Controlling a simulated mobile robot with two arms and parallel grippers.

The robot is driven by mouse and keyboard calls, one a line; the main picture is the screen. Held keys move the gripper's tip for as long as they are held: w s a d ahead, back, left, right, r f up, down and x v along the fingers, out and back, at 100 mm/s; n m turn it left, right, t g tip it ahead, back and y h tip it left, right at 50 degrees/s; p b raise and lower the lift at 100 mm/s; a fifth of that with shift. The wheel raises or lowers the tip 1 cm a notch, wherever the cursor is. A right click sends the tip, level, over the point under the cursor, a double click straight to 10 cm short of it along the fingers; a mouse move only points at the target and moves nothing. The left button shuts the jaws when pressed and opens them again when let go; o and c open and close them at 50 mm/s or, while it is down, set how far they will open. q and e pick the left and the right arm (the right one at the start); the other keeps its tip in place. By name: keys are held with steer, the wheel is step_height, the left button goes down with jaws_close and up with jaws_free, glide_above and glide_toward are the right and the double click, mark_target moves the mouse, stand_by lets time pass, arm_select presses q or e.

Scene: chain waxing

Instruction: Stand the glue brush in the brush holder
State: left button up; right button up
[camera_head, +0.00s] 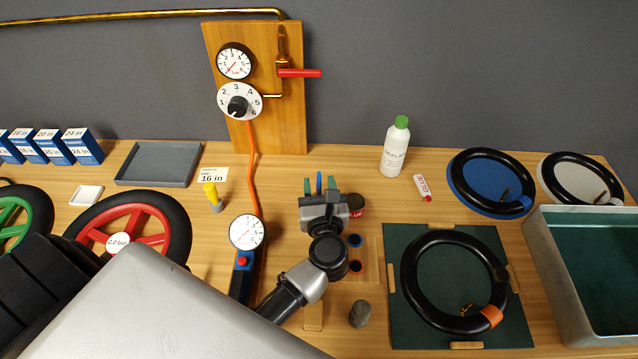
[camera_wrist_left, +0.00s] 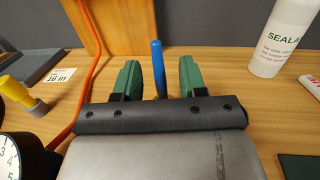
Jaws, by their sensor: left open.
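A slim blue upright stick (camera_wrist_left: 158,68), which looks like the handle of the glue brush, stands between the two green fingertips of my left gripper (camera_wrist_left: 160,78) in the left wrist view. The fingers are open, with a gap on each side of it. In the head view the left gripper (camera_head: 319,185) points toward the back of the table, with the blue stick (camera_head: 319,181) between its fingers. The stick's lower end is hidden behind the gripper.
A dark red can (camera_head: 356,204) sits just right of the gripper. A tyre (camera_head: 409,290) lies on a green mat. A pressure gauge (camera_head: 246,232) and an orange hose (camera_head: 251,170) are left.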

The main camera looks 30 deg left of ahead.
arm_select(q)
steer(key=b+v, duration=0.3)
steer(key=v, duration=0.6)
steer(key=shift+s+f, duration=0.1)
steer(key=shift+s+d, duration=0.3)
steer(key=shift+s, duration=0.1)
stand_by(0.4)
